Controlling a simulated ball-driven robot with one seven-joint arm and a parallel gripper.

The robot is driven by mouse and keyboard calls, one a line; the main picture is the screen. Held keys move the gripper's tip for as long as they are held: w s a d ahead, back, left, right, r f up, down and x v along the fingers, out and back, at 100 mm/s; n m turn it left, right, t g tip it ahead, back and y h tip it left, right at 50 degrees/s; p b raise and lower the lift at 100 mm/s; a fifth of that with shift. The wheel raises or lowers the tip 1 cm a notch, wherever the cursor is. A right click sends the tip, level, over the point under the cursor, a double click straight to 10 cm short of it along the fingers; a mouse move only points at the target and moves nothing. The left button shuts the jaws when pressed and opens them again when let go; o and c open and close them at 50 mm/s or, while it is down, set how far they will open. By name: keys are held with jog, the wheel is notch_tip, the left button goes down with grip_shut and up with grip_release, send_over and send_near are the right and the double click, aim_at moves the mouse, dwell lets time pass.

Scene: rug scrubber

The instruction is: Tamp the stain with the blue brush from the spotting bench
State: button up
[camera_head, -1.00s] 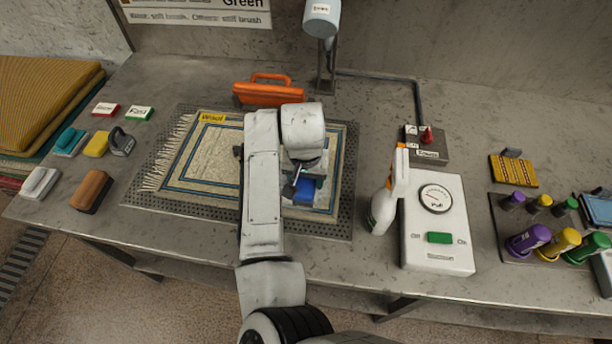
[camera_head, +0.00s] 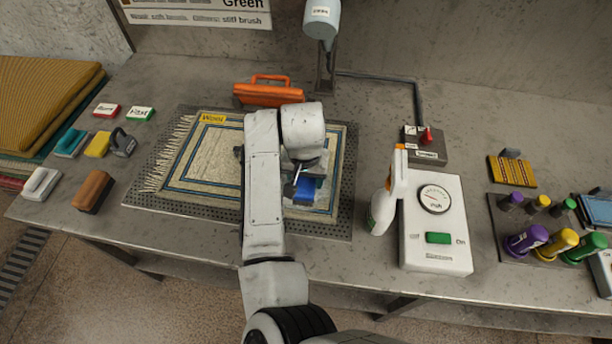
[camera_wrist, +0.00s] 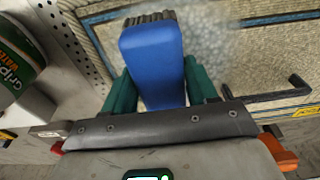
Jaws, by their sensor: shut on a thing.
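The blue brush (camera_wrist: 152,62) is held between the two green fingers of my gripper (camera_wrist: 163,92) in the wrist view, its dark bristles at the far end over the rug. In the head view the blue brush (camera_head: 306,190) shows beside my arm, low over the right part of the rug (camera_head: 215,152). Whether the bristles touch the rug I cannot tell. A pale, foamy-looking patch (camera_wrist: 207,45) lies on the rug beside the brush in the wrist view. My arm hides part of the rug in the head view.
A white spray bottle (camera_head: 383,205) with an orange nozzle and a gauge box (camera_head: 436,255) stand right of the rug. An orange handled tool (camera_head: 265,94) lies behind it. Several brushes and blocks, including a brown one (camera_head: 93,190), sit at left. Capped bottles (camera_head: 526,240) stand far right.

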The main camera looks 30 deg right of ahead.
jog(key=shift+s+f, duration=0.1)
jog(key=shift+f, duration=0.35)
dwell(1.2)
jog(key=shift+r, duration=0.1)
jog(key=shift+r+p, duration=0.6)
jog(key=shift+p, duration=0.2)
jog(key=shift+f, duration=0.7)
dwell(1.2)
notch_tip(320, 180, up, 3)
jog(key=shift+p, duration=1.15)
jog(key=shift+r, duration=2.15)
